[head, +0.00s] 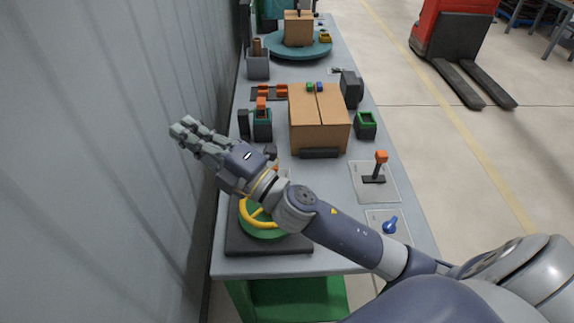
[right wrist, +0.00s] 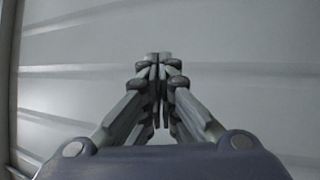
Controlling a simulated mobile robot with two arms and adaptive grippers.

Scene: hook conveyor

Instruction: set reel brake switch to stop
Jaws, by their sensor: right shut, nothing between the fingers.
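Two controls stand on grey plates along the right side of the bench: an orange-topped lever (head: 381,157) standing upright from a dark slot, and a blue-handled switch (head: 390,224) nearer to me. Their labels are too small to read, so I cannot tell which is the reel brake switch or how it is set. A green round piece with a yellow ring (head: 262,222) sits on a dark base, partly hidden behind my right arm. My right gripper (head: 184,132) is shut and empty, left of the bench near the wall; its closed fingers fill the right wrist view (right wrist: 158,75). My left gripper is out of view.
A cardboard box (head: 318,120) stands mid-bench, with small bins (head: 366,125) and dark blocks around it. A teal turntable (head: 296,45) carries another box farther back. A grey ribbed wall (head: 120,200) runs close along the left. A red pallet truck (head: 452,40) stands on the floor right.

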